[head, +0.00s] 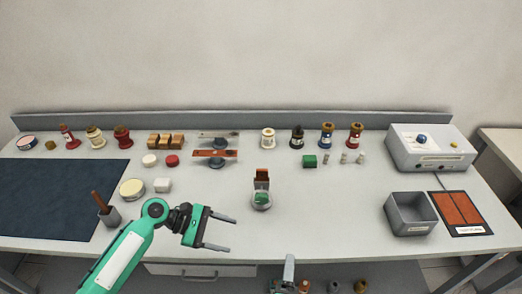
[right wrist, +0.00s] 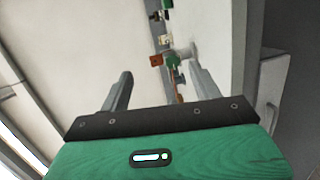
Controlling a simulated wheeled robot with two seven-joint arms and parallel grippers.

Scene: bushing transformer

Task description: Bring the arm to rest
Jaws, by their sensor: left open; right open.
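My left arm comes in from the lower left of the head view, green with a dark wrist. Its gripper (head: 230,236) is open, with nothing between its fingers, over the table's (head: 330,215) front part, left of the small stand with a green part (head: 262,199). My right gripper (right wrist: 160,82) shows in the right wrist view with its two grey fingers apart. Nothing is seen held between them; small objects, one of them green (right wrist: 173,60), appear beyond the fingers. In the head view I cannot clearly make out the right gripper.
A grey bin (head: 408,214), an orange-brown panel (head: 459,210) and a grey device (head: 430,150) are at the right. A dark mat (head: 60,195) and a cup with a brown handle (head: 109,216) are at the left.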

